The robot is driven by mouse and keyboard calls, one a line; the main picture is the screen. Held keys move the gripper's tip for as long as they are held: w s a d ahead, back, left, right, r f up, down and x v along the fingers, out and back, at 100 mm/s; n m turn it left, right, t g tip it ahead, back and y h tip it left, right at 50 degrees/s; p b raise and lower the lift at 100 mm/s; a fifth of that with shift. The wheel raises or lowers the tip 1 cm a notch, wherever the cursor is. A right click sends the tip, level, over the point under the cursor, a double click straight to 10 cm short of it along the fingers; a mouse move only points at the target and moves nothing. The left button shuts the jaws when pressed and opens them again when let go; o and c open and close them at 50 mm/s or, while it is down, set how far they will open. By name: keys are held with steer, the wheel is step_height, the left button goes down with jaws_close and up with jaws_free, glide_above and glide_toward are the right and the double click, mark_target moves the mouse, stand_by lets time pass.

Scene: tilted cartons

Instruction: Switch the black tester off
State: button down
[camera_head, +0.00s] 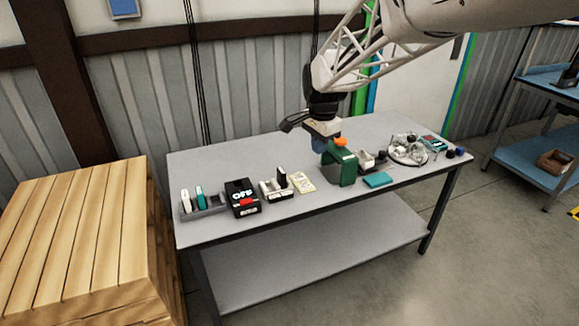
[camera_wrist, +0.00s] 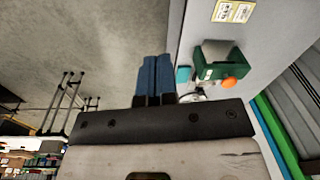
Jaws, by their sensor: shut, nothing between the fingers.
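The black tester (camera_head: 242,189) stands on the table left of centre. My gripper (camera_head: 319,146) is well to the right of the tester, above the table and close to a green device. Its blue fingers also show in the wrist view (camera_wrist: 154,74), side by side and shut, with nothing between them.
The green device (camera_head: 347,168) with an orange knob stands beside my gripper. A rack (camera_head: 208,208) is left of the tester; a white holder (camera_head: 275,190) and pale card (camera_head: 303,182) are right. A teal pad (camera_head: 378,179) lies in front. The table's front strip is mostly clear.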

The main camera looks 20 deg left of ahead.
steer(key=w+a+f+m, duration=0.15)
steer(key=a+f, duration=0.45)
steer(key=a, duration=0.8)
steer(key=m, duration=0.1)
glide_above(249, 200)
step_height(249, 200, down, 7)
steer(key=shift+g, duration=0.4)
step_height(249, 200, down, 14)
steer(key=shift+r, duration=0.1)
